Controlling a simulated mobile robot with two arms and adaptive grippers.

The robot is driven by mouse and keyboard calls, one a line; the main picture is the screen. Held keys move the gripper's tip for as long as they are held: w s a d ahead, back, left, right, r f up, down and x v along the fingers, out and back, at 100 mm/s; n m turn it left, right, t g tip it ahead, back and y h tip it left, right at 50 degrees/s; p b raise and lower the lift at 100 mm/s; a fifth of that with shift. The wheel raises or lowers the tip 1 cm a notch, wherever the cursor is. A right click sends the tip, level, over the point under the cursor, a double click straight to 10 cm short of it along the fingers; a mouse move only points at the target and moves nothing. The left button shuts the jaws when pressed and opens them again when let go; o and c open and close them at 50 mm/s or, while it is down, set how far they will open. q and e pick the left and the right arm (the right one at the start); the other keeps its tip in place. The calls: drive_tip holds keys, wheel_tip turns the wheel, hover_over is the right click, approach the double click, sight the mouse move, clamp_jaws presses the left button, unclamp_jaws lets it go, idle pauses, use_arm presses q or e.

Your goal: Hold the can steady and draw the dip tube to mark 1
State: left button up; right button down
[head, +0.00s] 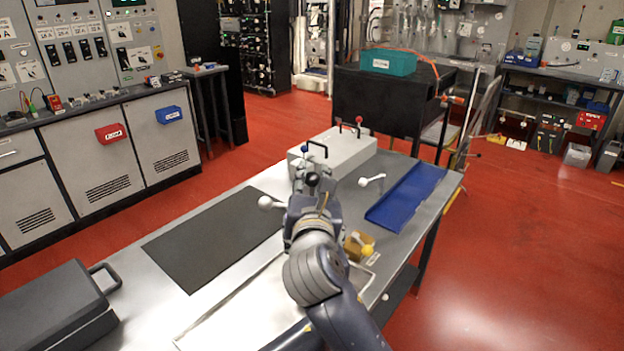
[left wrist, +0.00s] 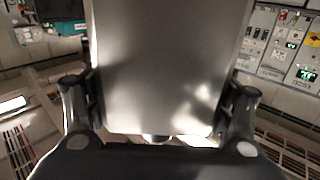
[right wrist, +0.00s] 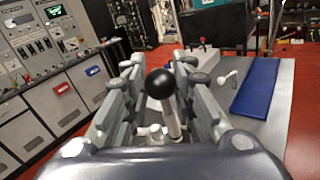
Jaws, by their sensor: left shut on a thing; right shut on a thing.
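My right gripper (head: 311,190) is over the middle of the metal table in the head view. In the right wrist view, my right gripper (right wrist: 162,68) is shut on the dip tube (right wrist: 173,122), a thin light rod with a black ball on top. The ball also shows above the fingers in the head view. I cannot read any mark on the tube. In the left wrist view, my left gripper (left wrist: 158,95) is shut on a broad, smooth grey body, which looks like the can (left wrist: 165,60). In the head view I cannot make out the can or my left gripper.
A white box (head: 345,153) with handles and a blue tray (head: 405,193) are on the far part of the table. A small yellow-brown block (head: 358,245) is right of my right arm. A dark mat (head: 215,240) and dark case (head: 50,305) lie to the left.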

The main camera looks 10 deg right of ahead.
use_arm(q)
drive_tip(key=shift+f, duration=0.45)
use_arm(e)
drive_tip(key=shift+f, duration=0.35)
drive_tip(key=c, duration=1.3)
unclamp_jaws()
drive_tip(key=s+a, duration=0.1)
drive_tip(key=s, duration=1.1)
drive_tip(key=shift+s+r, duration=0.1)
use_arm(q)
drive_tip(key=o, duration=1.1)
drive_tip(key=shift+o, duration=1)
drive_tip(key=shift+w+r, duration=0.1)
drive_tip(key=shift+r, duration=0.1)
